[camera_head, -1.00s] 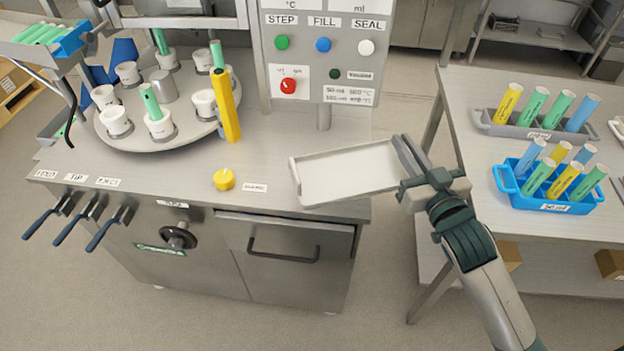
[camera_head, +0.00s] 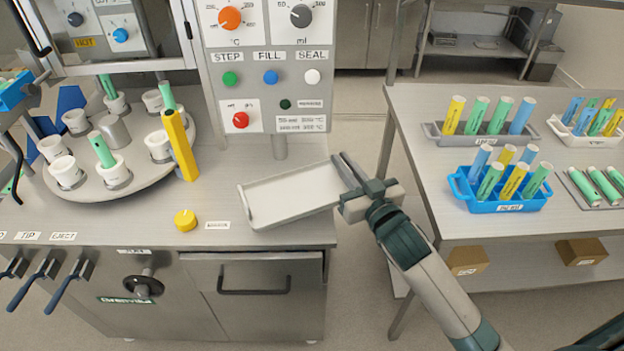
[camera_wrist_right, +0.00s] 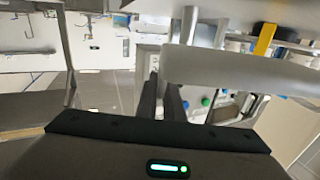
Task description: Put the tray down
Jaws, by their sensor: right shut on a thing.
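A shallow white tray (camera_head: 292,195) with low raised sides is at the right end of the steel machine worktop (camera_head: 215,205), beside the control panel post. I cannot tell whether it rests on the top or hovers just above it. My right gripper (camera_head: 351,177) is shut on the tray's right end, and its arm comes from the lower right. In the right wrist view the tray (camera_wrist_right: 240,72) is a pale band across the fingers (camera_wrist_right: 162,100). The tray looks empty. My left gripper is not clearly in view.
A yellow knob (camera_head: 186,220) and a label lie left of the tray. The control panel (camera_head: 262,65) rises behind. A side table (camera_head: 430,210) with tube racks is at the right, across a gap.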

